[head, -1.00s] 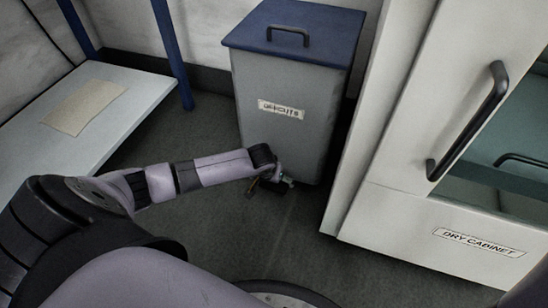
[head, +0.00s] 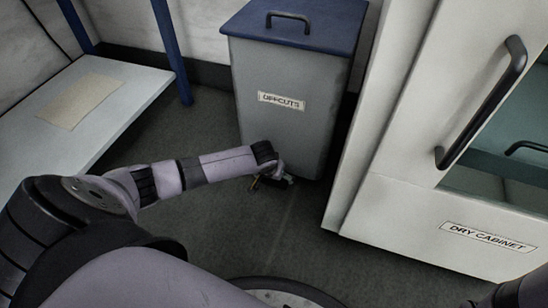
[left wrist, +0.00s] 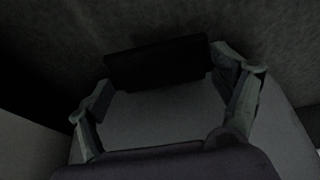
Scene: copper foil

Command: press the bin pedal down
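The bin (head: 285,120) is a tall grey box with a blue lid and an OFF-CUTS label. It stands upright, lid shut, between the bench and the dry cabinet. My left gripper (head: 272,182) is low at the foot of the bin's front. In the left wrist view my left gripper (left wrist: 162,73) has its fingers wide apart, with nothing held. A black flat pedal (left wrist: 155,62) shows between and just beyond the fingertips, at the base of the bin's grey front. I cannot tell whether the fingers touch it. In the head view my wrist hides the pedal. My right gripper is out of view.
The white dry cabinet (head: 395,190) stands close to the bin's right, with a dark door handle. A pale bench (head: 125,105) with a tan sheet (head: 82,102) and blue legs is at the left. Dark floor (head: 215,225) in front of the bin is clear.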

